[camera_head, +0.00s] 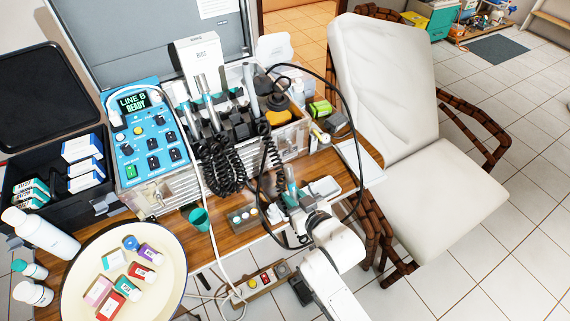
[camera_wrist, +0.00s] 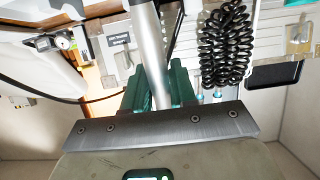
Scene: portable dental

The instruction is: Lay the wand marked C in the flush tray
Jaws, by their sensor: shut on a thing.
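My gripper (camera_head: 291,198) is above the front edge of the wooden bench, right of the blue control unit. In the wrist view its green fingers (camera_wrist: 160,88) are shut on a silver wand (camera_wrist: 149,45). The wand runs up between them, slightly tilted; no letter is readable on it. Other silver-and-black wands (camera_head: 207,105) stand in holders behind, with black coiled cords hanging in front. I cannot tell which is marked C. A small white tray (camera_head: 324,187) lies just right of my gripper; I cannot tell if it is the flush tray.
The blue control unit (camera_head: 150,130) reads "LINE B READY". A green cup (camera_head: 199,218) and a small button box (camera_head: 243,216) are nearby. A black hose (camera_head: 350,110) loops on the right, beside the white chair (camera_head: 395,110).

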